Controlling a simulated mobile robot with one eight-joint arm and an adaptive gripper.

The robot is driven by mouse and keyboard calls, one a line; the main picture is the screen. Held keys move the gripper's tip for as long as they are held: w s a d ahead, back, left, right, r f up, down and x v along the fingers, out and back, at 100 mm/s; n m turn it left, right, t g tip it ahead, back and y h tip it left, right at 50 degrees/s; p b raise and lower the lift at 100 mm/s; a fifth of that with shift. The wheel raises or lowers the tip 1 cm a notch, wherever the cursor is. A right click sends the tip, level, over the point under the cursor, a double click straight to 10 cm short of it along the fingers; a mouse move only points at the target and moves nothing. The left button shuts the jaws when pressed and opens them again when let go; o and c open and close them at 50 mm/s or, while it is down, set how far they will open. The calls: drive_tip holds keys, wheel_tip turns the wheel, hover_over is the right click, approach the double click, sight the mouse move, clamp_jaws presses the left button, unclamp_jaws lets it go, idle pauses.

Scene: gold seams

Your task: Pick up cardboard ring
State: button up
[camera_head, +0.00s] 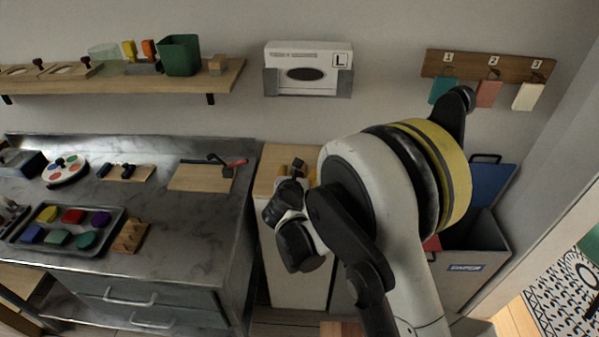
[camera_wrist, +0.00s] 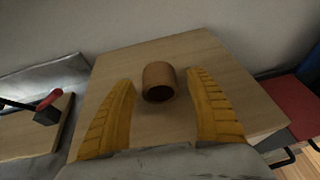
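The cardboard ring (camera_wrist: 159,82) is a short brown tube in the wrist view. It lies on a light wooden cabinet top (camera_wrist: 218,62), with its dark open end facing toward me. My gripper (camera_wrist: 158,78) has its two yellow fingers spread wide, one on each side of the ring. A clear gap shows between the ring and each finger, and nothing is held. In the head view, my gripper (camera_head: 298,170) is over the cabinet top (camera_head: 270,160), partly hidden by my own wrist. I cannot make out the ring in the head view.
A metal counter (camera_head: 190,225) with a cutting board (camera_head: 200,178) and a tray of coloured pieces (camera_head: 20,243) stands to the left. A wall shelf (camera_head: 120,82) is above it. A grey bin (camera_head: 470,255) is at the right. The wall is close behind the cabinet.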

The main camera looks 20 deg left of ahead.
drive_tip(key=c, duration=0.8)
